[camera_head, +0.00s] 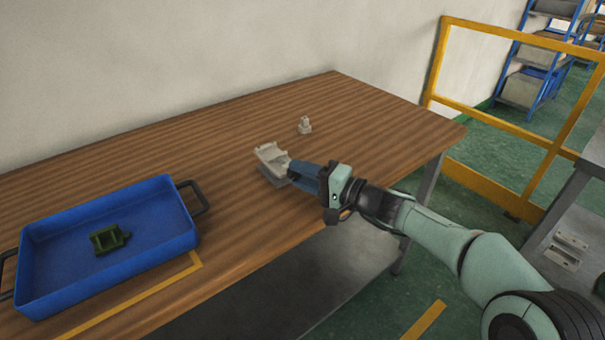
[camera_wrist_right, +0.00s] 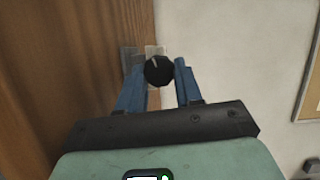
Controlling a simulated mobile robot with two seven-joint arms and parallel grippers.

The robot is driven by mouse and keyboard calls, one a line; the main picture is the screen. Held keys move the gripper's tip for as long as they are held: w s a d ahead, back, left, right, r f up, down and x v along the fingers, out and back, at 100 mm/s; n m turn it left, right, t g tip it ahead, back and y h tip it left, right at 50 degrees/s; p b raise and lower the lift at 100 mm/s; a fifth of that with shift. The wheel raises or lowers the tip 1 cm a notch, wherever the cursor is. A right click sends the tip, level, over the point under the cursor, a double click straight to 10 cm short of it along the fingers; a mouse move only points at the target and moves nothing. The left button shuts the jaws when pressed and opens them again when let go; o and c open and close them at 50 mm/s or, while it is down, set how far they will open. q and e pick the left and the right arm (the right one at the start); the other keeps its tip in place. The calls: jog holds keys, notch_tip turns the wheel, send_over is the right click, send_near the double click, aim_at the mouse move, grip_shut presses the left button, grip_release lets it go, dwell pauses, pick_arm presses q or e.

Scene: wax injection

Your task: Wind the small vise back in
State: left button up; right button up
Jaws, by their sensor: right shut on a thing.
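The small vise (camera_head: 268,157) is a pale grey block standing on the brown wooden table near its front edge, in the middle of the head view. My right gripper (camera_head: 296,171) comes to it from the right, with its blue fingers at the vise's near end. In the right wrist view a round black knob (camera_wrist_right: 159,71) with a pale mark sits between the two fingers, which are shut on it. Part of the pale vise (camera_wrist_right: 153,51) shows behind the knob. The fingers hide the knob in the head view. My left gripper is not in view.
A blue tray (camera_head: 185,240) with black handles stands at the left, with a green part (camera_head: 110,239) in it. A small pale fitting (camera_head: 305,125) stands behind the vise. A yellow rail (camera_head: 490,185) is beyond the table's right end. The table between tray and vise is clear.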

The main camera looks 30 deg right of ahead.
jog(key=shift+m, duration=0.6)
jog(key=o, duration=1.1)
jog(key=shift+c, duration=0.2)
jog(key=shift+s, duration=0.1)
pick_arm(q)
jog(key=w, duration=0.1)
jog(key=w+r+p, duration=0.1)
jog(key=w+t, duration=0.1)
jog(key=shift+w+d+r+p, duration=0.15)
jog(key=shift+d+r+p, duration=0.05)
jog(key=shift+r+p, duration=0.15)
pick_arm(e)
jog(key=v, duration=1.3)
jog(key=shift+f, duration=0.4)
jog(key=shift+d, duration=0.1)
